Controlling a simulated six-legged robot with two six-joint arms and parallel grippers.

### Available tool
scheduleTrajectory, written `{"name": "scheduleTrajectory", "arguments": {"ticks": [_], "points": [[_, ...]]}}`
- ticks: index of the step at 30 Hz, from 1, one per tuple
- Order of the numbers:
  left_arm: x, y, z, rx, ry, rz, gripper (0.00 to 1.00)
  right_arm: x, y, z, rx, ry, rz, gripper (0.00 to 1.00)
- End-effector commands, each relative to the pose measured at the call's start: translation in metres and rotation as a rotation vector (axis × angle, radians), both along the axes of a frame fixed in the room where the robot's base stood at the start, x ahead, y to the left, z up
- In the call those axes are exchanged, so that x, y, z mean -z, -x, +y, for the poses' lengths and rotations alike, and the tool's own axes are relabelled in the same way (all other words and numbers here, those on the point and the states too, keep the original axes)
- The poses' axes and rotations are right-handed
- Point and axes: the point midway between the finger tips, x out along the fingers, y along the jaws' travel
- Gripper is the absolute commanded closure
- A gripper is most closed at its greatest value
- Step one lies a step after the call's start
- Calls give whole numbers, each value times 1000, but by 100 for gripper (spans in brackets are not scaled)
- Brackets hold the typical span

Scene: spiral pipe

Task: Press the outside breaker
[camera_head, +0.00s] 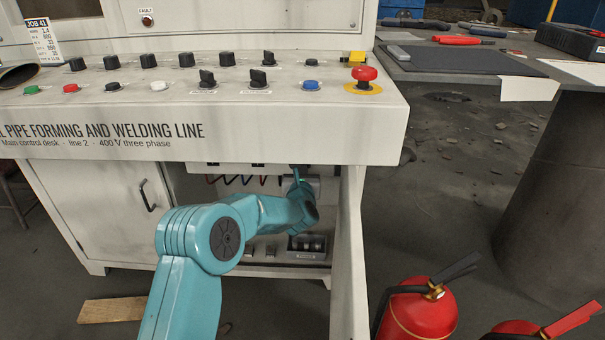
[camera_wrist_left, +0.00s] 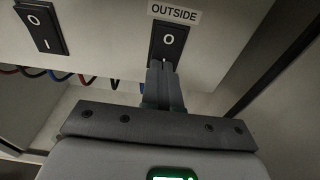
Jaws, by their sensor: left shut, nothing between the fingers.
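The outside breaker (camera_wrist_left: 168,40) is a black rocker switch under a white "OUTSIDE" label (camera_wrist_left: 174,12) in the left wrist view. Its upper half shows an "O"; its lower end is covered by my fingertips. My left gripper (camera_wrist_left: 163,68) is shut and empty, with its fingertips over the lower end of the breaker. I cannot tell whether they press on it. In the head view my left arm reaches into the open cabinet under the desk, and the fingertips are not clearly visible there. My right gripper is not in view.
A second black rocker (camera_wrist_left: 41,27) sits left of the outside breaker. Coloured wires (camera_wrist_left: 65,75) hang below the panel. The control desk (camera_head: 250,125) overhangs the cabinet, and its open door (camera_head: 349,250) stands right of my arm. A fire extinguisher (camera_head: 417,310) stands beyond it.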

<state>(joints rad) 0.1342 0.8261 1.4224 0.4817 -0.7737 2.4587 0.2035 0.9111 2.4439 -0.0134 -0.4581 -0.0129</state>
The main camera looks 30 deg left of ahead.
Motion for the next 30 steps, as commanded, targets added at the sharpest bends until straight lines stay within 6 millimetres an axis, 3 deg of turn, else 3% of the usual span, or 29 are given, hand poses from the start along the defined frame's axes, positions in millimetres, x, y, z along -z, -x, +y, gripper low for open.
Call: {"name": "scheduleTrajectory", "arguments": {"ticks": [17, 23, 30], "points": [[1, 0, 0, 0, -1, 0, 100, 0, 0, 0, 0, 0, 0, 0], [-4, 27, -14, 2, -1, 0, 100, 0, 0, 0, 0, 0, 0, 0], [-11, 80, -39, 3, -1, 1, 100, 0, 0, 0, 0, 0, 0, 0]]}}
